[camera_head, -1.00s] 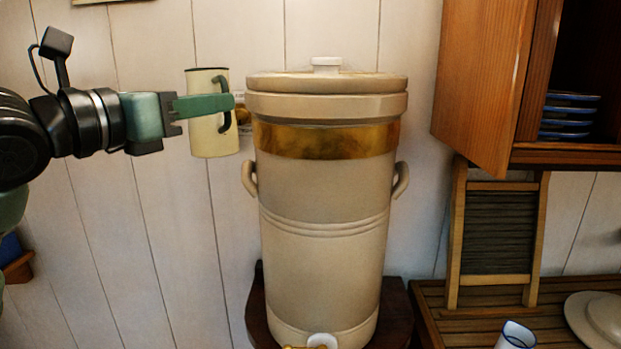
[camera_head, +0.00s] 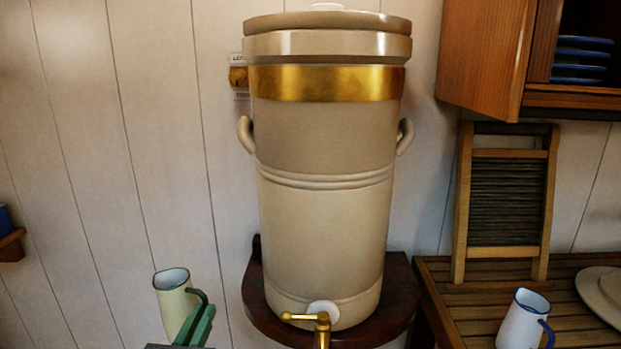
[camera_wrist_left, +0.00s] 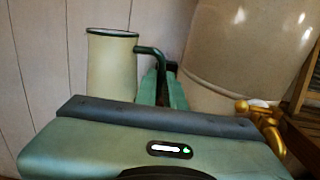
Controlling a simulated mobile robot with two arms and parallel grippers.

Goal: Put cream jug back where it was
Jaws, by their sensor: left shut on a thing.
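The cream jug (camera_head: 172,303) has a dark green rim and handle. It is in the head view at the bottom, left of the big urn's foot, roughly upright with a slight tilt. My left gripper (camera_head: 200,326) is shut on its handle and holds it in front of the wall panels. In the left wrist view the jug (camera_wrist_left: 110,68) stands beyond the gripper body, its handle at the green fingers (camera_wrist_left: 160,88). The jug's bottom is hidden there. My right gripper is in neither view.
A tall beige urn (camera_head: 325,155) with a brass tap (camera_head: 321,322) stands on a dark wooden shelf (camera_head: 262,318). On the slatted board at right are a white blue-rimmed jug (camera_head: 522,322), a washboard (camera_head: 505,200) and a plate (camera_head: 598,295). An open cupboard (camera_head: 490,55) hangs above.

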